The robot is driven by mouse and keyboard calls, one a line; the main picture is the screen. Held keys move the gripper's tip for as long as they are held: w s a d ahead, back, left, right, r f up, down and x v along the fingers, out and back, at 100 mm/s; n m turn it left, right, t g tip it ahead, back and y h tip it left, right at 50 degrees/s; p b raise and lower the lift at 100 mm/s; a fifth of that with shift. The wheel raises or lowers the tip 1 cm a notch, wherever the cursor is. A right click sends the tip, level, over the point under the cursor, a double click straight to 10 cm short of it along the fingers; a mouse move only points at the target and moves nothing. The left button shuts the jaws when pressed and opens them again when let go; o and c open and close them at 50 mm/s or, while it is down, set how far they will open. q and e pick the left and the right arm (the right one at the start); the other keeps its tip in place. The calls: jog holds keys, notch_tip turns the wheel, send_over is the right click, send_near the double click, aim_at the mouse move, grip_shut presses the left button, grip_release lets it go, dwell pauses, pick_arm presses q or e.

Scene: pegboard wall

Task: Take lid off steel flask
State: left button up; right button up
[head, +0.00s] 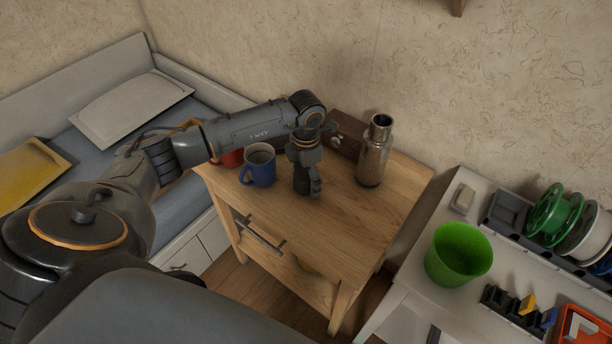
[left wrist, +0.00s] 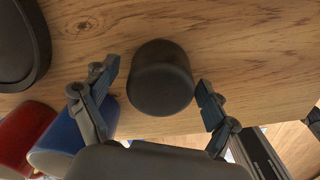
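The steel flask (head: 373,160) stands upright on the wooden cabinet. Its narrow neck shows a dark opening at the top, with no lid on it. My left gripper (head: 309,192) points down over the cabinet top, left of the flask and apart from it. In the left wrist view a dark round lid-like piece (left wrist: 160,78) sits between the fingers of my left gripper (left wrist: 157,93), against the wood. The fingers are spread, with a small gap on either side of it.
A blue mug (head: 258,166) stands just left of my left gripper, with a red mug (head: 232,159) behind it. A brown box (head: 347,134) is at the cabinet's back. The cabinet top's front right is clear. A white table with a green bucket (head: 458,256) is at right.

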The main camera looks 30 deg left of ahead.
aim_at(306, 172)
pick_arm(q)
jog(key=shift+r, duration=0.1)
jog(key=shift+r, duration=0.5)
notch_tip(306, 172, up, 11)
jog(key=shift+b, duration=0.45)
